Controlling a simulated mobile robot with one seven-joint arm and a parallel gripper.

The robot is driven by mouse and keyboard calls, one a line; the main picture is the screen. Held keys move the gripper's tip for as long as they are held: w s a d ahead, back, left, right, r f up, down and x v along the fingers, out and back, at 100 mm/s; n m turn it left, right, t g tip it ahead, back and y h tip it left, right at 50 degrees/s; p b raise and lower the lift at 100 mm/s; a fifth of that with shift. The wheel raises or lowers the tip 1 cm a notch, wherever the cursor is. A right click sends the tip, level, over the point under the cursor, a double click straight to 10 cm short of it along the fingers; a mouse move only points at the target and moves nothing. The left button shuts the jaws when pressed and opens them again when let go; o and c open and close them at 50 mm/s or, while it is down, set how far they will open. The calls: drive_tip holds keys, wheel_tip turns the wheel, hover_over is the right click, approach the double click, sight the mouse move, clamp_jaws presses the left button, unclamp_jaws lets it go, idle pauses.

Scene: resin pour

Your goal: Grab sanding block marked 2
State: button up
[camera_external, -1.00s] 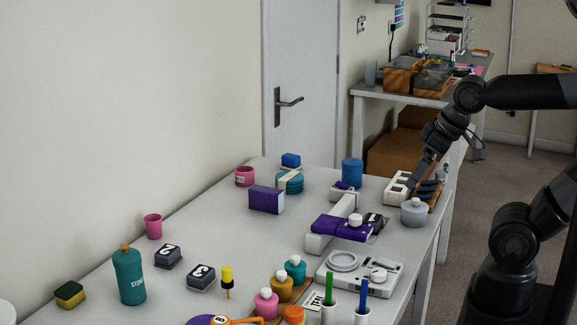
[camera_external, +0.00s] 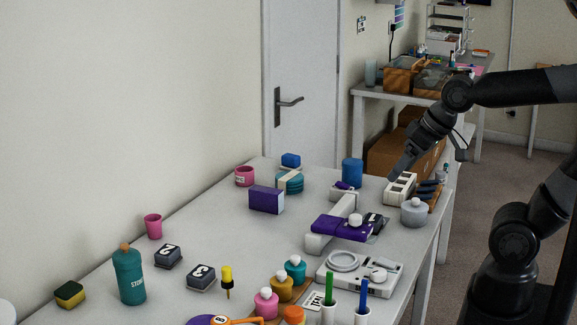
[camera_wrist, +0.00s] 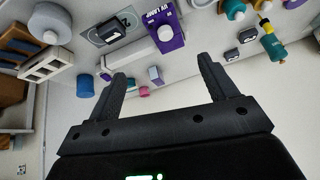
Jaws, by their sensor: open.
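Two dark sanding blocks with white labels lie on the grey table in the external view. The one nearer the wall (camera_external: 168,257) appears marked 2; the nearer one (camera_external: 200,278) seems to bear a 3, though the print is small. Both also show small in the wrist view: the block that seems marked 2 (camera_wrist: 231,56) and the other block (camera_wrist: 247,36). My gripper (camera_external: 395,176) is above the table's far right part, well away from both. In the wrist view its two fingers (camera_wrist: 160,75) are spread apart with nothing between them.
A teal bottle (camera_external: 130,277), a pink cup (camera_external: 153,227) and a yellow-topped dropper (camera_external: 227,281) stand around the blocks. A purple box (camera_external: 266,199), a UV lamp (camera_external: 341,229) and a blue cylinder (camera_external: 352,172) lie between them and my gripper. The table's middle left is clear.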

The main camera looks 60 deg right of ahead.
drive_tip(key=w+a+f+m+t+y, duration=0.1)
drive_tip(key=w+a+m+t, duration=0.1)
drive_tip(key=w+a+m, duration=0.8)
drive_tip(key=w+a+f+m+t+y, duration=0.2)
drive_tip(key=w+a+m, duration=0.25)
drive_tip(key=w, duration=0.95)
drive_tip(key=w+a+f+m+t, duration=0.2)
drive_tip(key=w+a+f+m, duration=0.3)
drive_tip(key=w+a+m, duration=0.25)
drive_tip(key=m+t+h, duration=0.1)
drive_tip(key=m+h, duration=0.1)
drive_tip(key=m, duration=0.8)
approach(170, 250)
drive_tip(key=shift+s+a+r, duration=0.3)
drive_tip(key=shift+s+r, duration=0.1)
drive_tip(key=shift+s, duration=0.1)
drive_tip(key=shift+w+f+m, duration=0.35)
drive_tip(key=shift+f+m, duration=0.15)
drive_tip(key=shift+m, duration=0.2)
drive_tip(key=x, duration=0.5)
drive_tip(key=shift+w+r, duration=0.1)
drive_tip(key=shift+d+x, duration=0.15)
drive_tip(key=shift+x, duration=1.15)
drive_tip(key=shift+d+x, duration=0.1)
drive_tip(key=shift+x, duration=1.2)
drive_tip(key=shift+c, duration=0.4)
